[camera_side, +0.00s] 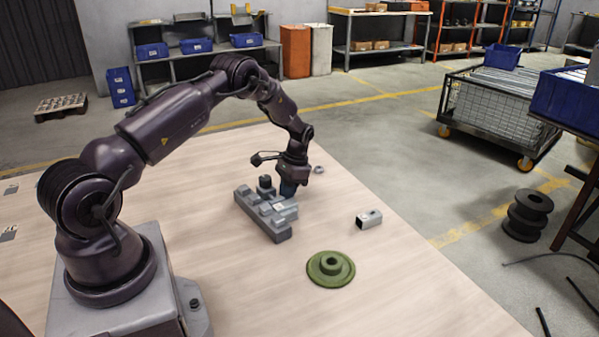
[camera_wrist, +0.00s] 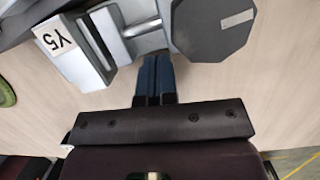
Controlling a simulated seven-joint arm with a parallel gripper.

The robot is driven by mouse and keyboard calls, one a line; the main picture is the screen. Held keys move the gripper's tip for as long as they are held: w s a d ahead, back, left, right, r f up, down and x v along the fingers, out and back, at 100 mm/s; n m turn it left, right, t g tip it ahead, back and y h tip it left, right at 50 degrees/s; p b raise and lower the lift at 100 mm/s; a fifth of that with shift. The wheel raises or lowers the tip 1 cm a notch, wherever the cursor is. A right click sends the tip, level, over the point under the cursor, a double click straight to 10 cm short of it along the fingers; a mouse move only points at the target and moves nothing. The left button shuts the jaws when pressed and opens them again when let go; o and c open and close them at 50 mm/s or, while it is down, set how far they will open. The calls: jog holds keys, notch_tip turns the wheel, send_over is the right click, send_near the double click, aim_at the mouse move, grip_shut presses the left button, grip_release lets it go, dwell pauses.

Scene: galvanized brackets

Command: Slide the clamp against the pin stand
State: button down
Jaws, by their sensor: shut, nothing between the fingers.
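I cannot tell for certain which part is the pin stand. My gripper (camera_side: 287,189) is low at the block's back right side. Its blue fingers (camera_wrist: 155,66) are shut and empty, close to the block; contact is unclear.
A green flanged disc (camera_side: 330,269) lies in front right of the block. A small galvanized bracket (camera_side: 369,219) lies to the right, and a metal ring (camera_side: 319,169) is behind my gripper. The table's right edge is beyond the bracket. The front middle is clear.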

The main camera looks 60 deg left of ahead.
jog(key=w, duration=0.3)
jog(key=shift+w, duration=0.25)
jog(key=v, duration=1)
notch_tip(320, 180, up, 3)
jog(key=n+h, duration=0.2)
jog(key=n, duration=0.1)
send_over(297, 196)
jog(key=s+a, duration=0.2)
jog(key=s+d+r+n+t+h, duration=0.1)
jog(key=s+d+n+t+h, duration=0.15)
jog(key=n+t, duration=0.4)
jog(key=s+d+r+n+t+h, duration=0.1)
jog(key=s+d+n+t, duration=0.2)
jog(key=n, duration=0.6)
jog(key=s+a+f+n+t+y, duration=0.25)
jog(key=s+n+y, duration=0.7)
jog(key=n, duration=1.15)
jog(key=shift+g+h, duration=0.3)
jog(key=shift+h, duration=0.5)
jog(key=x, duration=0.6)
jog(key=s+x, duration=0.1)
jog(key=x, duration=0.2)
jog(key=shift+w+a+f, duration=0.1)
jog(key=shift+a+f, duration=0.3)
jog(key=shift+f, duration=0.1)
